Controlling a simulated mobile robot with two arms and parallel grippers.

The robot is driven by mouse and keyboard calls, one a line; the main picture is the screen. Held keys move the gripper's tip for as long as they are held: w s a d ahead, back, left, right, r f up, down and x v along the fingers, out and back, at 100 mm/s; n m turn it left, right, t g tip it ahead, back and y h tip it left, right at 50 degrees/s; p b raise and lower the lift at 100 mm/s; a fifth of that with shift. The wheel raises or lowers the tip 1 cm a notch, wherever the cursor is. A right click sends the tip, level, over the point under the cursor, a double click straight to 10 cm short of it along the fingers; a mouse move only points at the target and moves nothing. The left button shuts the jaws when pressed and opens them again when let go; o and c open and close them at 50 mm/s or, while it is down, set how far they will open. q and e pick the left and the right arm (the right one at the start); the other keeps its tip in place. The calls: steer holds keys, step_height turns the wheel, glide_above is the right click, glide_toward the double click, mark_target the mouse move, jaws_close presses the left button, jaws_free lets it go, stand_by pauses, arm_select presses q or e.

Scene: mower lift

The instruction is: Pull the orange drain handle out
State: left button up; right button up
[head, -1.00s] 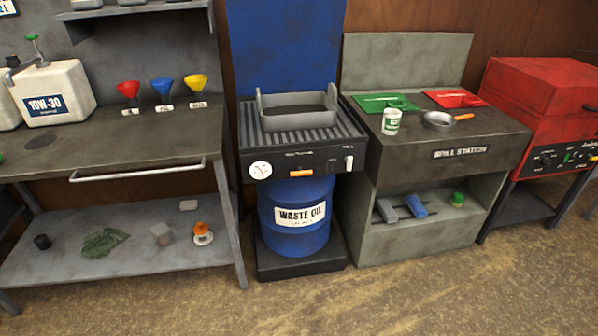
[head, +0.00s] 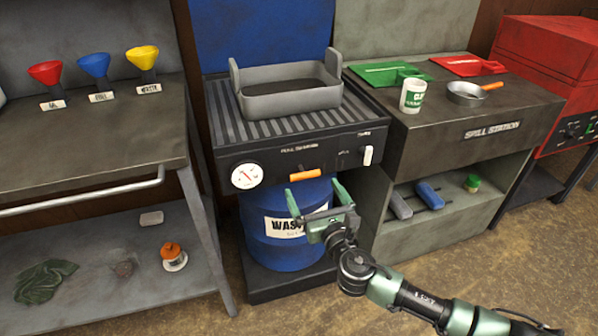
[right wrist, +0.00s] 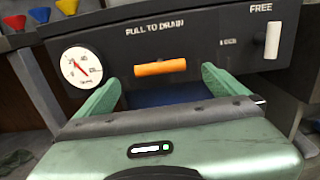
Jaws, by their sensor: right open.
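The orange drain handle (head: 305,175) is a short horizontal bar on the black front panel (head: 270,159) of the waste oil station. In the right wrist view the handle (right wrist: 160,67) sits under the words "PULL TO DRAIN", close to the panel. My right gripper (head: 315,198) is open and empty, just below and in front of the handle. In the right wrist view its green fingers (right wrist: 160,88) are spread wider than the handle, one to each side, and the handle shows beyond them. My left gripper is not in view.
A round gauge (head: 246,176) is left of the handle and a white lever (head: 368,155) right of it. A grey pan (head: 290,104) stands on the ribbed top. The blue waste oil drum (head: 270,248) is below. The spill station (head: 490,130) stands to the right.

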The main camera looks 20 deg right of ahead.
mark_target(306, 178)
steer(key=w, duration=0.6)
steer(key=shift+a+b, duration=0.1)
steer(key=shift+b, duration=0.2)
steer(key=shift+w, duration=0.55)
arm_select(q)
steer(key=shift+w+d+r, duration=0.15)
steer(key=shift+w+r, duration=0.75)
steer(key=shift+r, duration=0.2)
